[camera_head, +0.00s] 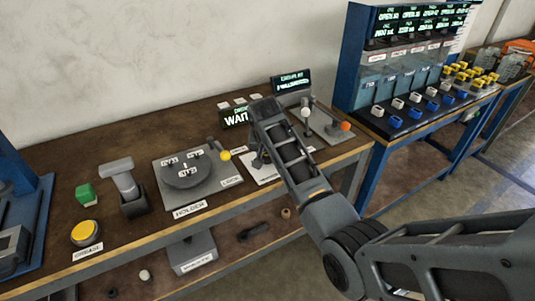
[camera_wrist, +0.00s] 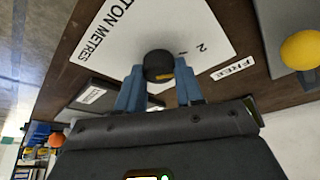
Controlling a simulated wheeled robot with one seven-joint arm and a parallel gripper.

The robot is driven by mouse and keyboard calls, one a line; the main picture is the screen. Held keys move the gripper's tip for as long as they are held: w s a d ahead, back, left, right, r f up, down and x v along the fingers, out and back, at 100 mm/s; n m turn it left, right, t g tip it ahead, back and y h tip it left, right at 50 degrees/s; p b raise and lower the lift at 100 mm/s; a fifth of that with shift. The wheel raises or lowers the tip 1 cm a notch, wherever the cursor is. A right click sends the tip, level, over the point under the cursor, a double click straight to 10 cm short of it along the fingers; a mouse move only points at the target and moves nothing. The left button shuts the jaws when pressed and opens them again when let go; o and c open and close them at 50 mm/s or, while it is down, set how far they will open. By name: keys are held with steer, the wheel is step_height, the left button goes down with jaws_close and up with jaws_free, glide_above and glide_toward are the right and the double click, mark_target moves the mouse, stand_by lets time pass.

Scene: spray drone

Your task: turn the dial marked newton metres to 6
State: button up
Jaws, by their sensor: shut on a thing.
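The dial (camera_wrist: 158,64) is a dark round knob with a small yellow mark on its near side. It stands on a white plate (camera_wrist: 112,50) lettered "TON METRES", the start of the word cut off in the wrist view. A "2" shows on the plate to the right of the knob; other numbers are hidden or out of view. My gripper (camera_wrist: 160,80) is shut on the knob, one blue finger on each side. In the head view my arm covers most of the dial, and only part of its white plate (camera_head: 265,174) shows.
A grey holder plate (camera_head: 208,187) with a round disc and a yellow-knobbed lever (camera_head: 225,155) is left of the dial. An orange ball (camera_head: 345,126) on a grey plate is to the right. The bench front edge runs below.

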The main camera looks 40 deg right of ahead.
steer(key=m+g, duration=0.1)
steer(key=m, duration=0.1)
steer(key=m+g+b, duration=0.1)
steer(key=m, duration=0.2)
steer(key=shift+w+a+f+m+h, duration=0.1)
steer(key=shift+w+m+h, duration=0.05)
steer(key=shift+m+h, duration=0.2)
steer(key=m+g+b, duration=0.1)
steer(key=m, duration=0.1)
steer(key=m+g+b, duration=0.1)
steer(key=m+b, duration=0.1)
steer(key=m, duration=0.1)
steer(key=shift+w+m, duration=0.15)
steer(key=shift+m, duration=0.1)
steer(key=m+g+b, duration=0.1)
steer(key=m+b, duration=0.2)
steer(key=shift+f+m, duration=0.1)
steer(key=shift+m, duration=0.2)
steer(key=m+g+y+b, duration=0.1)
steer(key=m+b, duration=0.2)
steer(key=shift+w+m+b, duration=0.1)
steer(key=shift+m+b, duration=0.2)
steer(key=m, duration=0.1)
steer(key=m+y+b, duration=0.1)
steer(key=m, duration=0.1)
steer(key=m+g+y, duration=0.1)
steer(key=shift+d+r+m+b, duration=0.2)
steer(key=shift+r+m+b, duration=0.1)
steer(key=shift+m, duration=0.1)
